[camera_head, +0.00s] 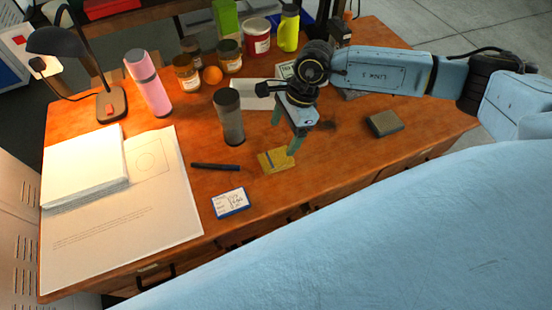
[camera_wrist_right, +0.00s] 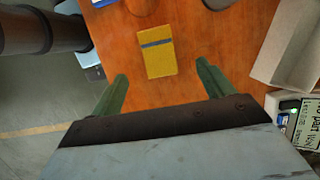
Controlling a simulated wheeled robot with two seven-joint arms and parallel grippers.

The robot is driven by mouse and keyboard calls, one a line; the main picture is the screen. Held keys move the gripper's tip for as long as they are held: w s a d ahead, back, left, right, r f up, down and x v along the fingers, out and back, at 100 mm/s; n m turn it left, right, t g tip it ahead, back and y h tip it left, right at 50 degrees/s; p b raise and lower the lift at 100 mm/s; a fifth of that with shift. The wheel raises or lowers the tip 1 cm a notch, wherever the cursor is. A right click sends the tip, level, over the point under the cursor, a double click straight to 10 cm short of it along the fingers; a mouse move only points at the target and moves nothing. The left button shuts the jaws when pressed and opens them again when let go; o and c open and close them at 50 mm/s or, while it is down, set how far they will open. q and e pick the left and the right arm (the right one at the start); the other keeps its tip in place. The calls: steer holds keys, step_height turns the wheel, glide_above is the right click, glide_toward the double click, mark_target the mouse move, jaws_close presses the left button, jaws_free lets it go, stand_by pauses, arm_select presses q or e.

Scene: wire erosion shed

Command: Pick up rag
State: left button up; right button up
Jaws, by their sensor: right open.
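The rag looks like a flat yellow folded cloth with a blue-grey stripe (camera_head: 276,160). It lies on the wooden desk in front of the dark tumbler, and also shows in the right wrist view (camera_wrist_right: 158,52). My right gripper (camera_head: 288,132) is above the desk, pointing down just behind the rag. Its two green fingers are spread and empty; in the right wrist view (camera_wrist_right: 162,72) the rag appears between and beyond the fingertips, apart from them. My left gripper is not in view.
A dark tumbler (camera_head: 229,118) stands close behind the rag. A black pen (camera_head: 215,167) and a small blue-white box (camera_head: 230,203) lie to its left and front. A grey-brown block (camera_head: 384,123) is to the right. Jars and a pink bottle (camera_head: 149,84) stand farther back.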

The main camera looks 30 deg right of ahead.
mark_target(277, 157)
steer(key=x, duration=0.3)
steer(key=shift+a+f, duration=0.1)
steer(key=shift+f, duration=0.15)
steer(key=shift+s+d+x, duration=0.1)
steer(key=shift+d+x, duration=0.05)
steer(key=shift+x, duration=1.2)
steer(key=shift+s+d+x, duration=0.1)
steer(key=shift+d+x, duration=0.05)
steer(key=shift+x, duration=1.2)
steer(key=shift+f+b, duration=0.35)
steer(key=shift+b, duration=0.05)
steer(key=c, duration=1.1)
steer(key=shift+o, duration=0.2)
step_height(277, 157, up, 11)
steer(key=p, duration=0.1)
steer(key=shift+f, duration=0.2)
